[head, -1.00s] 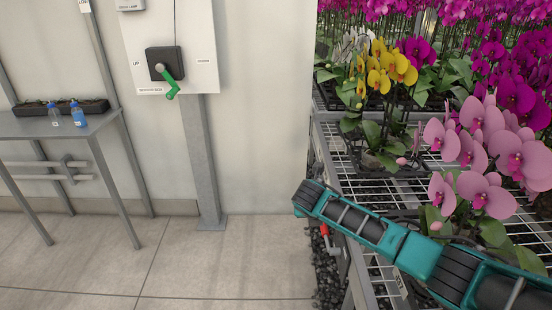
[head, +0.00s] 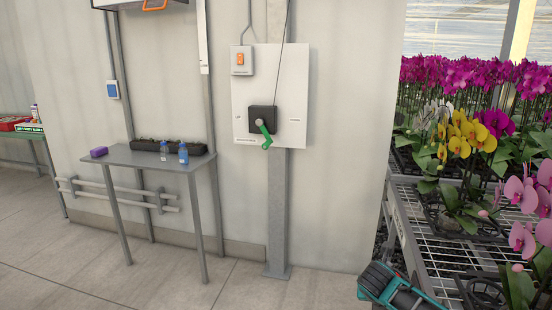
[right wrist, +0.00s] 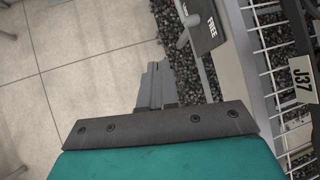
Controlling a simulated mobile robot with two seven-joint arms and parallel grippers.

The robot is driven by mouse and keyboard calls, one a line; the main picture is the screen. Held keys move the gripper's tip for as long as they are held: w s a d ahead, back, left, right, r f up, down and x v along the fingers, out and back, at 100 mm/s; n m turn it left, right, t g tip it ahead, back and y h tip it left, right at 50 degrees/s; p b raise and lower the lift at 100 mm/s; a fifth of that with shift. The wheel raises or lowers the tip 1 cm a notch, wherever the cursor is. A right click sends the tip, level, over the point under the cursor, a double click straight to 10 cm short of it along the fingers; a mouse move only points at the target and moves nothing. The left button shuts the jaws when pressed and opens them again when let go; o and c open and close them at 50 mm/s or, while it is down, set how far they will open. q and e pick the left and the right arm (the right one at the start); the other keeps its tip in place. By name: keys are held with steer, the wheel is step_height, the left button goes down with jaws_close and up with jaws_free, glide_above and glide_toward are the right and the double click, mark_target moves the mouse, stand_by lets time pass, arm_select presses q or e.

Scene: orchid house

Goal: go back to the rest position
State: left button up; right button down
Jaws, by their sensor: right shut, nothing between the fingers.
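My right gripper (right wrist: 155,86) shows in the right wrist view with its grey fingers together and nothing between them. It points down over the edge between the tiled floor (right wrist: 75,75) and a strip of dark gravel (right wrist: 212,78). In the head view only part of my teal right arm shows at the bottom right, in front of the bench edge; the gripper's fingers are not seen there. My left gripper is in neither view.
A wire-mesh orchid bench (head: 445,235) stands at the right, close to my right arm. A black FREE tag (right wrist: 205,32) hangs near the right fingers. A crank box (head: 262,118) is on the wall; a grey table (head: 130,157) stands left. Floor at left is clear.

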steer(key=s+a+f+m+y, duration=0.6)
steer(key=s+a+f+m, duration=0.45)
steer(key=s+a, duration=0.2)
steer(key=s+d+r+m+t, duration=0.1)
steer(key=s+d+m+t, duration=0.1)
steer(key=s+m, duration=0.6)
steer(key=s+d+r+m+t, duration=0.2)
steer(key=s+m, duration=0.7)
steer(key=m, duration=0.2)
steer(key=shift+r, duration=0.3)
steer(key=shift+d, duration=0.1)
